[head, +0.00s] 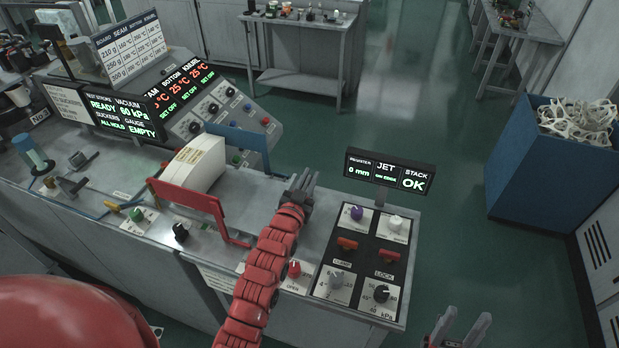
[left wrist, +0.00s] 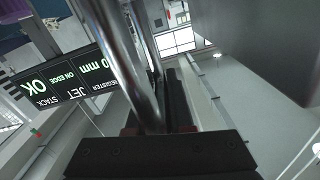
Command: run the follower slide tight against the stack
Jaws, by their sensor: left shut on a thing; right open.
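The stack (head: 197,166) is a white block with a cream top on the grey bench, between a red bracket (head: 187,198) and a blue bracket (head: 241,142). My left gripper (head: 303,185) is right of the stack, low over the bench, with its fingers shut. What it grips, seemingly the follower slide, is hidden in the head view. The left wrist view shows bright metal bars (left wrist: 128,65) above a dark block (left wrist: 160,158); any contact with the stack cannot be seen. My right gripper (head: 462,328) is open and empty at the bottom right.
A small display (head: 389,172) reads register 0 mm, jet on edge, stack OK. Below it is a control panel (head: 366,262) with knobs and red switches. A sloped console with screens (head: 128,118) stands at the left. A blue bin (head: 535,165) stands right, across open floor.

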